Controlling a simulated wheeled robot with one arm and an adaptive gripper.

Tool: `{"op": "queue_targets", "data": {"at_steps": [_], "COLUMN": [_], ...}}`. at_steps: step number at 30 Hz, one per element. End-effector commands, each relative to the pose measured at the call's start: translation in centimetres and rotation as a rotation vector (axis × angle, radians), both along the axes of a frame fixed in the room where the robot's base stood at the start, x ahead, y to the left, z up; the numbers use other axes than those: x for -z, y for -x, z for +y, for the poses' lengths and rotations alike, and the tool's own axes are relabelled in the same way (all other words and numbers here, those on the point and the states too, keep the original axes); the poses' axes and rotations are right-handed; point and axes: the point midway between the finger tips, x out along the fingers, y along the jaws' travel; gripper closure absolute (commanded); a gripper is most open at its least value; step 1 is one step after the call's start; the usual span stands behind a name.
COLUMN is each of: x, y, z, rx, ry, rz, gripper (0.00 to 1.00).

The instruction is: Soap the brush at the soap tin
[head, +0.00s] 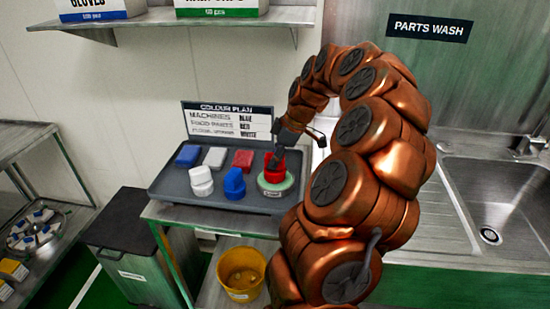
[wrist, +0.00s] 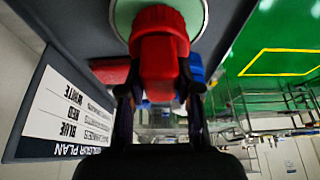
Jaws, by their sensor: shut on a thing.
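My gripper (head: 279,153) is shut on a red brush (head: 275,163). In the wrist view the red brush (wrist: 158,62) stands between my two fingers (wrist: 160,98), its round ribbed head away from them. The soap tin (head: 276,186) is a round pale tin with a green top, at the right end of the grey tray (head: 163,182). The brush head is down at the tin's green top and overlaps it in both views. The green top (wrist: 124,12) shows around the brush head. I cannot tell whether bristles touch it.
A white brush (head: 201,182) and a blue brush (head: 234,183) stand left of the tin. Blue, white and red blocks (head: 243,160) lie behind them. A colour plan sign (head: 228,122) stands at the tray's back. A yellow bucket (head: 241,275) is below; a sink (head: 495,205) is right.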

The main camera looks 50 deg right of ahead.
Motion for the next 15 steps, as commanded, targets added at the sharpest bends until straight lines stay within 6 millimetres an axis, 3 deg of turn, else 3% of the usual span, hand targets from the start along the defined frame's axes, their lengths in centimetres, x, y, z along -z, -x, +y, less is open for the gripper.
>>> {"op": "queue_targets", "data": {"at_steps": [15], "x": [0.53], "y": [-0.01], "z": [0.01], "rx": [0.0], "ry": [0.0], "rz": [0.0], "gripper": [0.95]}}
